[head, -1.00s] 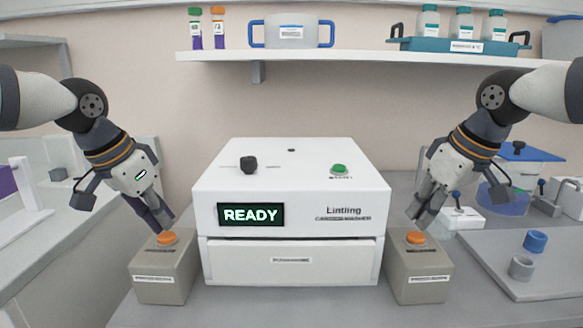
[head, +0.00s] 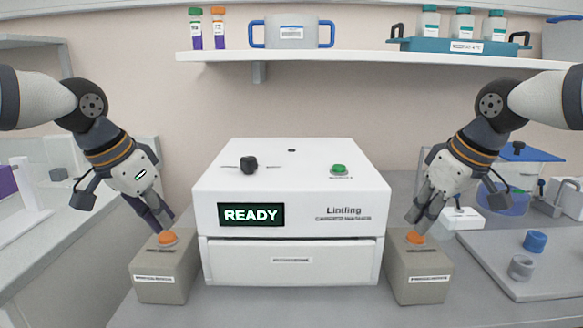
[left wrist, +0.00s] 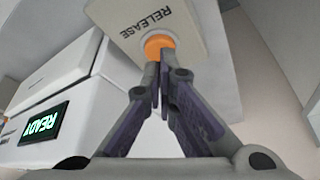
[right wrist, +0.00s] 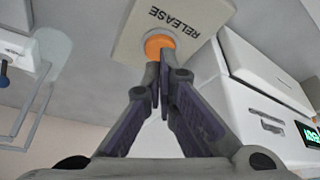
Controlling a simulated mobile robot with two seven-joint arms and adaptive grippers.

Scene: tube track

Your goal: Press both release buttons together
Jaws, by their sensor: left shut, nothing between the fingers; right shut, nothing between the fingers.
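The left release button (head: 167,238) is orange and sits on top of a grey box (head: 162,278) left of the white machine. The right release button (head: 415,238) is the same, on a grey box (head: 418,275) right of the machine. My left gripper (head: 169,226) is shut and empty, its tips at the left button. In the left wrist view the tips (left wrist: 163,66) overlap part of that button (left wrist: 157,44). My right gripper (head: 414,226) is shut and empty, its tips at the right button. I cannot tell whether either gripper touches its button.
The white machine (head: 290,215) stands between the boxes; its display (head: 251,215) reads READY. It has a black knob (head: 249,165) and a green button (head: 339,169) on top. A grey tray (head: 500,280) with blue and grey pieces lies right. A shelf (head: 350,57) hangs above.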

